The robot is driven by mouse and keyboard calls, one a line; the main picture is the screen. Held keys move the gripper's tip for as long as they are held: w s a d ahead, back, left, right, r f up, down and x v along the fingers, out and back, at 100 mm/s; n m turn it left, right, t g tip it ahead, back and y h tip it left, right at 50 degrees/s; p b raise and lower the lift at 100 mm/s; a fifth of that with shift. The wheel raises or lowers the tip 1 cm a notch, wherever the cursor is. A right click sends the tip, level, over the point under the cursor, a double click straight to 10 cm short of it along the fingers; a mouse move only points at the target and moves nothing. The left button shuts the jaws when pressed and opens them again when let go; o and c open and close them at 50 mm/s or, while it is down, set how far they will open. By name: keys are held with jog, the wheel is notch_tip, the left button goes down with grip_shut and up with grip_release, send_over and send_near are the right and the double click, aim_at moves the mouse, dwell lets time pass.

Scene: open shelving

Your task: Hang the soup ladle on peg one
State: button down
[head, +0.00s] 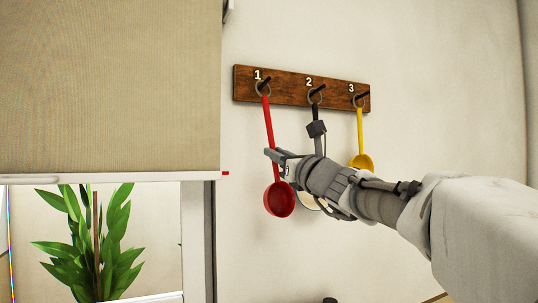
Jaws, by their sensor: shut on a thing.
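The red ladle (268,125) hangs nearly upright, slightly tilted, in front of the wall, its round bowl at the bottom. The ring at its top (263,87) appears at peg one (266,80), under the white "1". I cannot tell for sure from this view whether the ring is around the peg or just in front of it. My gripper (277,157) reaches in from the right and is shut on the red ladle's lower handle, above the bowl. The fingers hide a short piece of the handle.
The wooden peg board (285,84) also has pegs two and three. A dark-handled utensil (315,112) hangs at peg two, mostly behind my gripper. A yellow ladle (360,130) hangs at peg three, close to my wrist. A blind (110,85) and plant (95,240) are left.

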jog(key=c, duration=0.8)
grip_release()
jog(key=shift+o, duration=0.2)
jog(key=shift+s, duration=0.1)
jog(key=b+v, duration=0.3)
jog(key=v, duration=1.4)
jog(key=s+a+f+n+g+h, duration=0.1)
jog(key=s+a+f+n+g, duration=0.15)
jog(key=f+n, duration=0.35)
jog(key=s+a+f+n+g, duration=0.2)
jog(key=s+f+n+g, duration=0.25)
jog(key=f, duration=0.35)
jog(key=s+a+f+n+g+h, duration=0.1)
jog(key=s+a+f+n+g, duration=0.1)
jog(key=f+n, duration=0.45)
jog(key=s+d+f+n+g+h, duration=0.2)
jog(key=s+d+f+n+h, duration=0.1)
jog(key=s+d+f+n, duration=0.1)
jog(key=s+d+f+n+g+h, duration=0.2)
jog(key=s+d+f+n+h, duration=0.2)
jog(key=f+n, duration=0.5)
notch_tip(320, 180, down, 2)
jog(key=s+d, duration=0.1)
jog(key=s, duration=0.1)
jog(key=shift+s+d+f+h, duration=0.2)
jog(key=shift+s+d+h, duration=0.1)
jog(key=shift+d, duration=0.05)
